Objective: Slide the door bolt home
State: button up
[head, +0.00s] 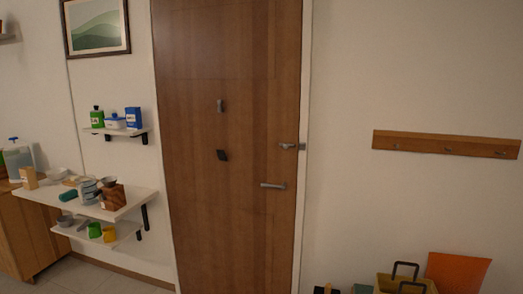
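A brown wooden door (210,220) stands shut in its pale frame in the middle of the head view. A small metal door bolt (287,146) sits near the door's right edge, above the lever handle (273,185). A small metal piece beside it lies at the frame edge; at this size I cannot tell how far the bolt reaches into it. My gripper is not in view, and nothing touches the bolt or handle.
Wall shelves (140,197) with jars, cups and boxes stand left of the door. A wooden hook rail (445,144) hangs on the right wall. A yellow container (400,284) and an orange item (457,272) are at the bottom right. Space before the bolt looks clear.

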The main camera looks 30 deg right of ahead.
aim_at(285, 146)
jog(key=z, duration=0.7)
jog(key=k, duration=0.15)
jog(key=u, duration=2.45)
jog(key=k, duration=0.45)
jog(key=z, duration=0.45)
jog(key=k, duration=0.9)
jog(key=z, duration=0.65)
jog(key=i, duration=1.5)
jog(key=u, duration=0.15)
